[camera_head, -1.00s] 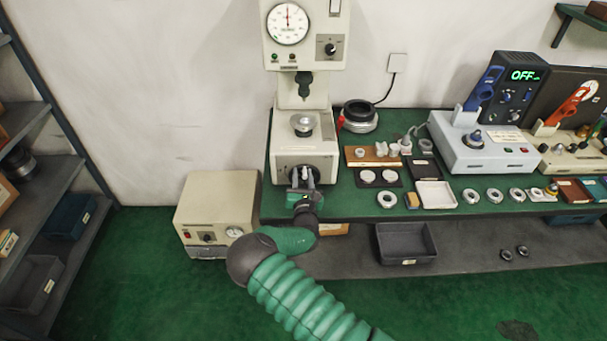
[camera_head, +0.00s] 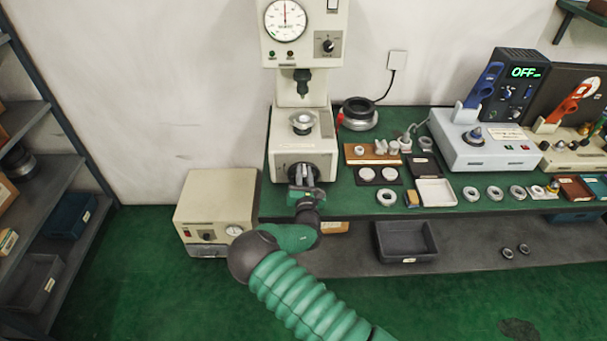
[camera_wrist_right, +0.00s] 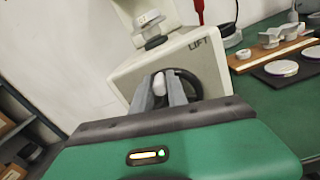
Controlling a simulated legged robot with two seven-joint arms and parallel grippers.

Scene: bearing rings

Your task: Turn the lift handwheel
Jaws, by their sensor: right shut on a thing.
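The lift handwheel (camera_wrist_right: 190,84) is a dark ring on the front face of the cream hardness tester (camera_head: 283,128), under the word LIFT in the right wrist view. My right gripper (camera_wrist_right: 170,92) is shut on the handwheel, its two grey fingers around a pale part at the wheel. In the head view my right gripper (camera_head: 304,178) covers much of the wheel. A small ring (camera_head: 302,120) sits on the tester's round stage, below the dark indenter (camera_head: 303,82) with a gap between them. My left gripper is not in view.
A beige box (camera_head: 205,205) stands left of the bench. To the right on the green bench are a wooden block (camera_head: 360,154), a white tray (camera_head: 436,191), several bearing rings (camera_head: 495,193) and a grey instrument (camera_head: 490,155). A dark bin (camera_head: 404,240) is on the lower shelf.

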